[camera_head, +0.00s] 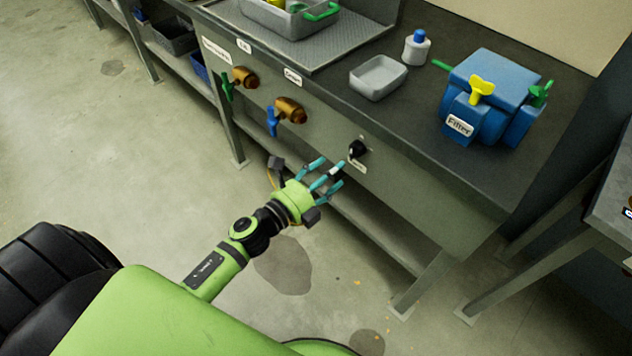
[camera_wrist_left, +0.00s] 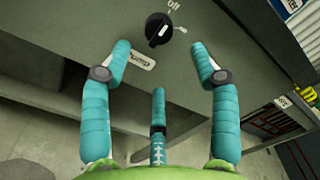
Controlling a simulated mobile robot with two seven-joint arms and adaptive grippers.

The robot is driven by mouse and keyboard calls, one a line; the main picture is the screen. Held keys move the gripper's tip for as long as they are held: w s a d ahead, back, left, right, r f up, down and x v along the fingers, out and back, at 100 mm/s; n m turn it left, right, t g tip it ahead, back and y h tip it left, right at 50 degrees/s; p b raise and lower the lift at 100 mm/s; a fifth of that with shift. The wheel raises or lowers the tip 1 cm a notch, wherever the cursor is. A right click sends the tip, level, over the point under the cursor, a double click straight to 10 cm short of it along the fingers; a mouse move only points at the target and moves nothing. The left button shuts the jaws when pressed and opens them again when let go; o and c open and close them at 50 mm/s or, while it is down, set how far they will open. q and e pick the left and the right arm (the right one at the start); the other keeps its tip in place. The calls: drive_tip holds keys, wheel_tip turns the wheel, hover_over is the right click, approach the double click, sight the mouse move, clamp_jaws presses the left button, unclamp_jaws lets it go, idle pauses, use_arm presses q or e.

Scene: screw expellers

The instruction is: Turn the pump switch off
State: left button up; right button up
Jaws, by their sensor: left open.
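The pump switch is a round black knob (camera_head: 357,148) on the front panel of the workbench. In the left wrist view the knob (camera_wrist_left: 158,29) has a white mark on its face and the word "off" (camera_wrist_left: 173,5) above it. I cannot tell for sure which position the mark points to. A white label (camera_wrist_left: 142,60) sits just below the knob. My left gripper (camera_head: 333,170) has teal fingers, which are spread and empty. It is just in front of and below the knob, apart from it. My right gripper is in neither view.
Two brass valves with a green handle (camera_head: 227,88) and a blue handle (camera_head: 272,121) are on the panel, left of the switch. A lower shelf runs underneath.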

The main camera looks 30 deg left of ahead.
use_arm(q)
drive_tip(key=shift+v, duration=2.3)
drive_tip(key=shift+f, duration=0.1)
drive_tip(key=s+a+f+n+g+y+p, duration=0.1)
drive_tip(key=s+f+n+g+y+p, duration=0.1)
drive_tip(key=s+f+n, duration=0.45)
drive_tip(key=s+a+f+n+g+y+p, duration=0.1)
drive_tip(key=a+f+n+g+y, duration=0.2)
drive_tip(key=f, duration=0.7)
drive_tip(key=s+f+n+g+y+p, duration=0.1)
drive_tip(key=s+f+n+g+p, duration=0.15)
drive_tip(key=f+n, duration=0.45)
drive_tip(key=s+d+f+n+g+p, duration=0.1)
drive_tip(key=s+f+n+g, duration=0.3)
drive_tip(key=s, duration=0.9)
drive_tip(key=s+f+n+g+p, duration=0.1)
drive_tip(key=s+f+n+g, duration=0.3)
drive_tip(key=s+f, duration=0.5)
drive_tip(key=s+n, duration=0.1)
drive_tip(key=s, duration=0.3)
drive_tip(key=shift+s+d, duration=0.2)
drive_tip(key=shift+d, duration=0.2)
drive_tip(key=shift+g, duration=0.25)
